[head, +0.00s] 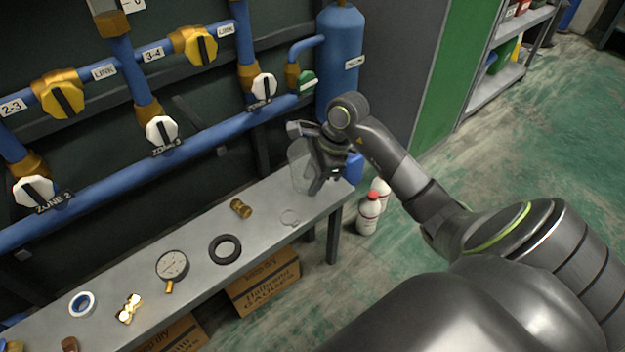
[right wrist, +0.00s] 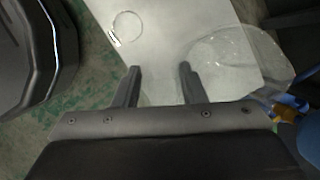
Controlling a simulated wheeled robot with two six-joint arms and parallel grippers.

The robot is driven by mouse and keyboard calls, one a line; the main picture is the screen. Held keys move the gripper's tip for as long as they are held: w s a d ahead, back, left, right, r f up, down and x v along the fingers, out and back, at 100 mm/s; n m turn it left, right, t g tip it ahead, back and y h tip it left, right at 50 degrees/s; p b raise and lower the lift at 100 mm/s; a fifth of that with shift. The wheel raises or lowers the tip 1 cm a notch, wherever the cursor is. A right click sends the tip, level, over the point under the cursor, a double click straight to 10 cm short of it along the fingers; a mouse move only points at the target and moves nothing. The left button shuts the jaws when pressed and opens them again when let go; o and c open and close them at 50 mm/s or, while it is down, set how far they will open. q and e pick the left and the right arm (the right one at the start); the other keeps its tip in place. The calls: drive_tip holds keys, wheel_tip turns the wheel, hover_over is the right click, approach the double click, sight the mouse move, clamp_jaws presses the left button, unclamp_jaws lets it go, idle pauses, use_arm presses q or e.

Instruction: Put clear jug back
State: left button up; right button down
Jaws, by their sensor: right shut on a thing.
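The clear jug (head: 301,168) is at the far right end of the grey workbench (head: 203,235), upright or nearly so. My right gripper (head: 322,172) is at its right side and shut on it, partly covering it. In the right wrist view the jug (right wrist: 238,52) shows as a transparent rounded shape beside and behind the fingers (right wrist: 158,83). I cannot tell whether its base touches the bench. My left gripper is not in view.
On the bench lie a thin clear ring (head: 290,217), a brass fitting (head: 241,208), a black ring (head: 225,249) and a gauge (head: 172,265). White bottles with red caps (head: 369,213) stand on the floor beside the bench end. Blue pipes (head: 150,172) run behind.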

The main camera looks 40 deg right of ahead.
drive_tip(key=shift+r, duration=0.1)
drive_tip(key=c, duration=1.3)
unclamp_jaws()
drive_tip(key=shift+f, duration=0.2)
drive_tip(key=shift+c, duration=0.2)
drive_tip(key=o, duration=0.5)
drive_tip(key=shift+c, duration=0.2)
drive_tip(key=shift+r, duration=0.15)
